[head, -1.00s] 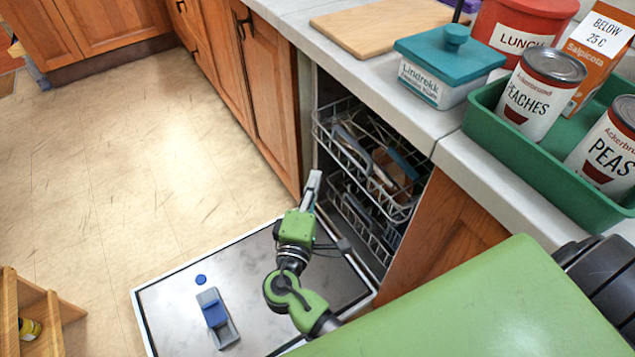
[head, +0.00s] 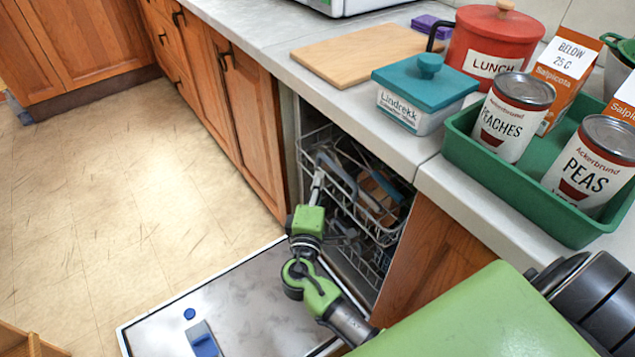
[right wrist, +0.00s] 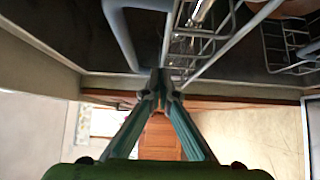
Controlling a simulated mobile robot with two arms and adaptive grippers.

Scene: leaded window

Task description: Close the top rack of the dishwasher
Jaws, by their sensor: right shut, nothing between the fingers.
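The dishwasher's top rack (head: 388,238), a wire basket with dishes in it, sits in the opening under the counter. Its front appears to stand slightly out of the opening. My right gripper (head: 318,180) is shut and empty, with its fingertips at the left part of the rack's front in the head view. In the right wrist view, the closed fingertips (right wrist: 160,82) are close to the rack wires (right wrist: 205,45); I cannot tell whether they touch. The dishwasher door (head: 235,290) lies open and flat below. My left gripper is not in view.
A lower rack (head: 372,262) is under the top one. The counter above holds a cutting board (head: 360,52), a teal-lidded box (head: 425,90), a red pot (head: 495,45) and a green tray (head: 570,235) with cans. The floor (head: 130,200) left of the door is clear.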

